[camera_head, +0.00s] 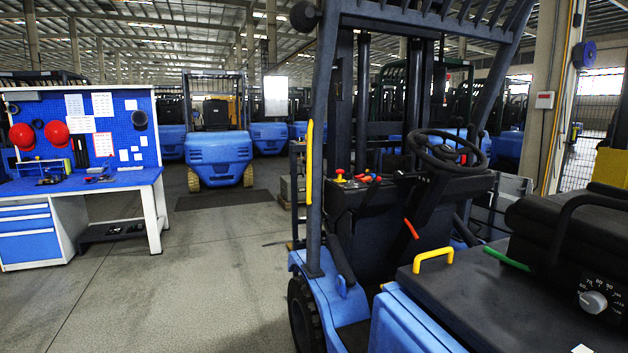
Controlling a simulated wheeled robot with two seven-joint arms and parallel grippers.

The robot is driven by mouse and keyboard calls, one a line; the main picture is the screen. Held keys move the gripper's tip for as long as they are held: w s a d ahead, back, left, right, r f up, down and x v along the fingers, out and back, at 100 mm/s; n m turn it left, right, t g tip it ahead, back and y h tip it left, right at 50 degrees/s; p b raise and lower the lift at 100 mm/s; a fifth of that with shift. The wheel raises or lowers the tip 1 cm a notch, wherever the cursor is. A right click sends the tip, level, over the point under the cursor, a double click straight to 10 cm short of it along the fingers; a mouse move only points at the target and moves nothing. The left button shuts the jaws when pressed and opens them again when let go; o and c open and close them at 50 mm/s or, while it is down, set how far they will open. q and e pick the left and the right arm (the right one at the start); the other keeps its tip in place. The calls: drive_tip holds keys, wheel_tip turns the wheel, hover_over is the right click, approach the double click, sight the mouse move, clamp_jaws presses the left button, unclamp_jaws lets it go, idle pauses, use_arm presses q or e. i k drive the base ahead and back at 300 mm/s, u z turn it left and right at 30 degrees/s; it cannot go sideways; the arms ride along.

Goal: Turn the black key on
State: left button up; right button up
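A blue forklift (335,280) with a dark frame stands at the centre right in the head view. Its black steering wheel (444,150) sits above a dark dashboard (370,200). Small red and yellow controls (358,177) stand on top of the dashboard, left of the wheel. A red-orange lever (411,228) sticks out below the wheel. I cannot make out a black key against the dark dashboard and column. Neither of my grippers is in view.
A blue workbench (85,182) stands left. Open floor (200,270) lies between bench and forklift.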

sight(348, 177)
drive_tip(key=u, duration=0.4)
drive_tip(key=k, duration=1)
drive_tip(key=u, duration=0.6)
drive_tip(key=i, duration=1.1)
drive_tip(key=z, duration=0.3)
drive_tip(key=i, duration=0.85)
drive_tip(key=z, duration=0.7)
